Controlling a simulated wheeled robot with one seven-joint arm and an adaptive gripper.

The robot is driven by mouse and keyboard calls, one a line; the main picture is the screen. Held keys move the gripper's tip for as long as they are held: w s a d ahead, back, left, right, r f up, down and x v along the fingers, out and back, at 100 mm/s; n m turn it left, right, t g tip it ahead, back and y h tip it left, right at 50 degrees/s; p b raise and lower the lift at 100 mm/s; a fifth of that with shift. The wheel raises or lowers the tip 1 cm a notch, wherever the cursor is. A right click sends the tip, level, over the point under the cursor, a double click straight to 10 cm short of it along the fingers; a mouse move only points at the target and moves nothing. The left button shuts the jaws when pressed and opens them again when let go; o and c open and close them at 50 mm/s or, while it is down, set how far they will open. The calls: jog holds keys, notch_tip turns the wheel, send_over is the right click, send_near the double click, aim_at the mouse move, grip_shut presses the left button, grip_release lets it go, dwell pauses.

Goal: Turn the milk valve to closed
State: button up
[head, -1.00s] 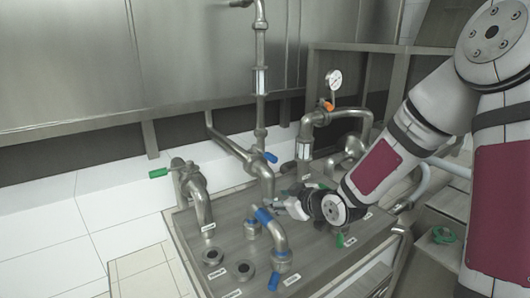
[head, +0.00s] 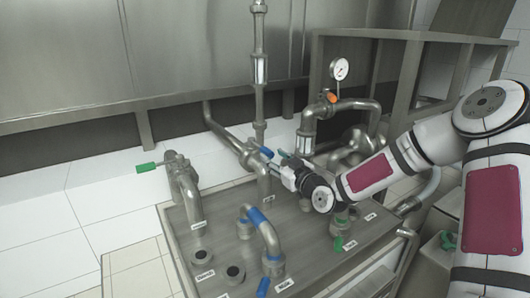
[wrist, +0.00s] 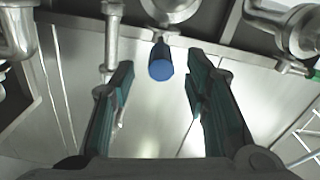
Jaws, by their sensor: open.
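A blue-handled valve (head: 266,152) sits on the steel pipe at the middle of the panel. I cannot read a label that proves it is the milk valve. My gripper (head: 276,163) is open, just right of this handle in the head view. In the wrist view the blue handle's round end (wrist: 161,70) points toward the camera and lies between the two dark green fingers of my gripper (wrist: 157,76), with gaps on both sides. The fingers do not appear to touch it. The handle's far end and valve body are partly hidden in the head view.
A curved pipe with blue bands (head: 262,226) stands in front, with another blue handle (head: 263,287) below it. A green-handled valve (head: 147,168) is at the left. A pressure gauge (head: 340,69) and bent pipes stand behind right.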

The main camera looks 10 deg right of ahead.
aim_at(265, 151)
jog(key=x, duration=0.6)
jog(key=shift+w+a, duration=0.1)
grip_shut()
